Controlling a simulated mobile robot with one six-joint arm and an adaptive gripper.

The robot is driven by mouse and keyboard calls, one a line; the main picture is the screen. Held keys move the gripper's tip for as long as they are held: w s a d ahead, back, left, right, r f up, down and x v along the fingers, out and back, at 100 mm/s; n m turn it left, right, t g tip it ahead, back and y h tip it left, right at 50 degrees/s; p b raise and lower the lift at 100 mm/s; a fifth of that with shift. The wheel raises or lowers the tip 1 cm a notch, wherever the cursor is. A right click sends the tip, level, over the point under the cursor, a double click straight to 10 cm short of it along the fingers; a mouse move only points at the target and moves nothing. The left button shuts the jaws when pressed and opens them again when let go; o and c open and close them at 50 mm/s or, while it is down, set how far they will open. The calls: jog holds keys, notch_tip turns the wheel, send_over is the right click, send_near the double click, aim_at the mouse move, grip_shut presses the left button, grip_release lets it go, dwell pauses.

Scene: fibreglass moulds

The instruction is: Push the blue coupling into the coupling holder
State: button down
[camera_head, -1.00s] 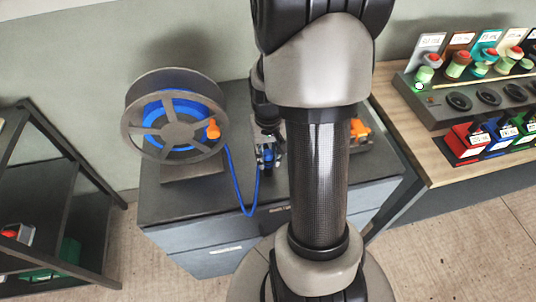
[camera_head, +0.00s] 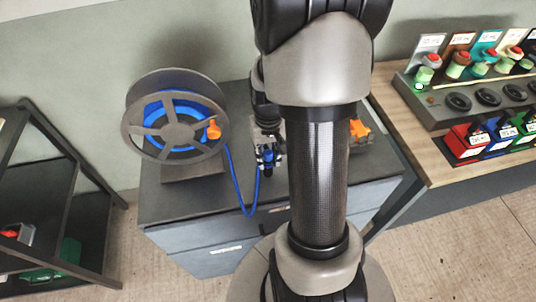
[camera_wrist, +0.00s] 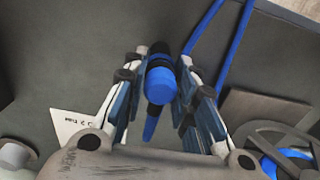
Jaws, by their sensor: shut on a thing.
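The blue coupling (camera_wrist: 161,82), with dark bands, sits between the fingers of my gripper (camera_wrist: 162,62) in the wrist view. My gripper is shut on it. In the head view my gripper (camera_head: 267,155) holds the coupling (camera_head: 267,159) over the dark cabinet top, left of my forearm. A blue hose (camera_head: 236,187) hangs in a loop from the reel and rises towards the coupling. I cannot pick out the coupling holder with certainty; my arm hides part of the cabinet top.
The hose reel (camera_head: 176,132) with an orange piece (camera_head: 212,130) stands on the left of the cabinet (camera_head: 205,207). Another orange part (camera_head: 359,129) shows right of my arm. A dark shelf (camera_head: 95,175) is at left.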

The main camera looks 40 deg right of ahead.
aim_at(268, 152)
jog(key=shift+f+b, duration=0.35)
jog(key=shift+f, duration=0.1)
dwell(0.3)
jog(key=c, duration=1.2)
grip_release()
notch_tip(268, 152, up, 12)
jog(key=shift+r, duration=0.1)
jog(key=s+a+r+n+t, duration=0.1)
jog(key=s+a+r+n, duration=0.1)
jog(key=a, duration=0.4)
jog(key=s+a+r+n+t, duration=0.2)
jog(key=s+a+r, duration=0.2)
jog(key=a, duration=0.3)
jog(key=s+a+r+n+t, duration=0.1)
jog(key=s+a+r+n, duration=0.1)
jog(key=a, duration=0.5)
jog(key=shift+s+a+r+t, duration=0.25)
jog(key=shift+s+r+t, duration=0.05)
jog(key=shift+s+r, duration=0.4)
